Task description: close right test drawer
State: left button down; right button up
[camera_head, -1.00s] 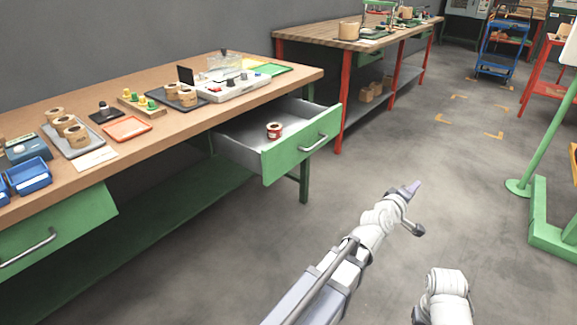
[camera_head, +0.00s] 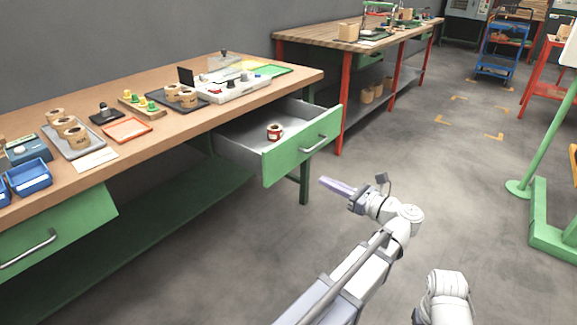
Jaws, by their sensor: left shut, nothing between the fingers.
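The right test drawer (camera_head: 290,160) has a green front with a grey bar handle (camera_head: 314,143) and stands pulled out from the workbench at its right end. A small red-rimmed coil (camera_head: 275,132) sits inside it. My left gripper (camera_head: 323,181) is shut and empty, in front of the drawer and below its handle in the picture, apart from it. Its fingers point left toward the drawer front. My right gripper is out of view; only a white arm part shows at the bottom right.
The wooden workbench (camera_head: 150,142) carries trays, coils and a white test device (camera_head: 237,88). A left green drawer (camera_head: 60,232) also sticks out. A second bench (camera_head: 330,37) with red legs stands behind. Grey floor is open on the right; a green stand (camera_head: 553,225) is at far right.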

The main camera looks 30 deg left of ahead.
aim_at(280, 161)
pick_arm(q)
jog(key=a, duration=0.9)
jog(key=w+a, duration=0.1)
jog(key=a, duration=0.4)
jog(key=a, duration=0.8)
jog(key=w+a, duration=0.1)
jog(key=a, duration=1.5)
jog(key=shift+w+a, duration=0.1)
jog(key=shift+w, duration=0.3)
jog(key=shift+w+a, duration=0.1)
jog(key=shift+a, duration=0.1)
jog(key=shift+a+r, duration=0.1)
jog(key=shift+a, duration=0.05)
